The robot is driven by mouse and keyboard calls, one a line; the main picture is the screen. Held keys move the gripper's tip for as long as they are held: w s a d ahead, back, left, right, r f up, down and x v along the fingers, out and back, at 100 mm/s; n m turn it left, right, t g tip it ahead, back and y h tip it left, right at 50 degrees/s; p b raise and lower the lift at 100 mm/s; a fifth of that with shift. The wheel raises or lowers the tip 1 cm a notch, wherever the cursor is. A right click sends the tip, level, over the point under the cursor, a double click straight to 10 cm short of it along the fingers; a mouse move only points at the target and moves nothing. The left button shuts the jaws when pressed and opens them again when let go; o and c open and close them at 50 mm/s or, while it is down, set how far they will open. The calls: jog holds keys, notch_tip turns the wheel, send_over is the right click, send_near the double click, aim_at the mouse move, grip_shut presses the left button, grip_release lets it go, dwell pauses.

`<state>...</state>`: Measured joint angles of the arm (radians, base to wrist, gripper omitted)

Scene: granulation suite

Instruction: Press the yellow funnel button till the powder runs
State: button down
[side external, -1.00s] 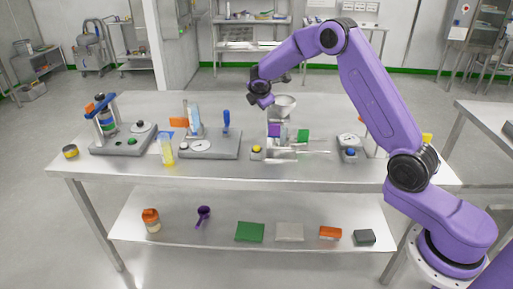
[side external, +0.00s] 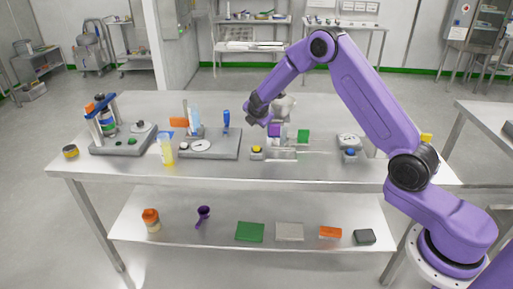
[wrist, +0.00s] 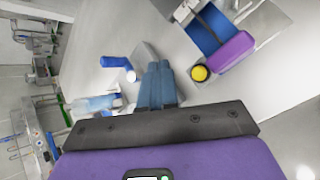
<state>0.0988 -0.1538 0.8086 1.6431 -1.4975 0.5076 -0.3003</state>
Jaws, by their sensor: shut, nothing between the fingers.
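The yellow button (side external: 257,149) sits on a small grey base at the front of the funnel stand, near the middle of the table. In the wrist view the button (wrist: 200,73) shows right of my fingertips, apart from them. The pale grey funnel (side external: 286,104) stands behind, partly hidden by my gripper (side external: 257,119). My gripper is above and a little behind the button. In the wrist view its blue-grey fingers (wrist: 157,72) are shut together with nothing between them. No running powder is visible.
A grey station with a blue handle (side external: 226,120) stands to the left, and a scale-like device (side external: 349,142) to the right. The table's front strip is mostly clear.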

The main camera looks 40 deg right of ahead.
aim_at(257, 148)
jog(key=shift+f, duration=4.2)
jog(key=shift+f, duration=0.15)
jog(key=shift+f, duration=0.25)
jog(key=shift+f, duration=0.5)
jog(key=shift+r, duration=0.9)
jog(key=shift+r, duration=2.55)
